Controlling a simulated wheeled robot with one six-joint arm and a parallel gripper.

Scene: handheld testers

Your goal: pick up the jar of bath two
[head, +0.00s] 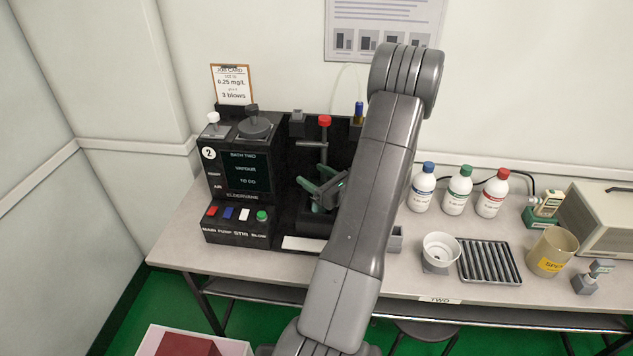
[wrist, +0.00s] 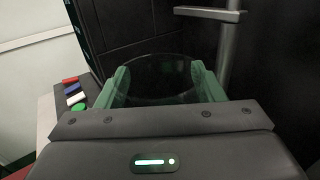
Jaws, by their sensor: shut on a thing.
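The bath two unit (head: 237,215) is a black machine at the left of the bench, with a "2" badge and a screen reading "BATH TWO, VAPOUR, TO DO". My gripper (head: 318,190) is in its open bay, right of the screen. In the wrist view, the green fingers are shut on the sides of a dark, see-through round jar (wrist: 160,82). The jar's rim shows between the fingers; its lower part is hidden by my gripper. In the head view, I cannot make out the jar clearly. Whether it touches the bay floor cannot be told.
A metal post (wrist: 228,50) with a side arm stands close behind the jar, on the right. A red knob (head: 324,120) tops the bay. Coloured buttons (head: 244,214) line the unit's front. Bottles (head: 455,190), a white cup (head: 441,250) and a ribbed tray (head: 489,262) stand right.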

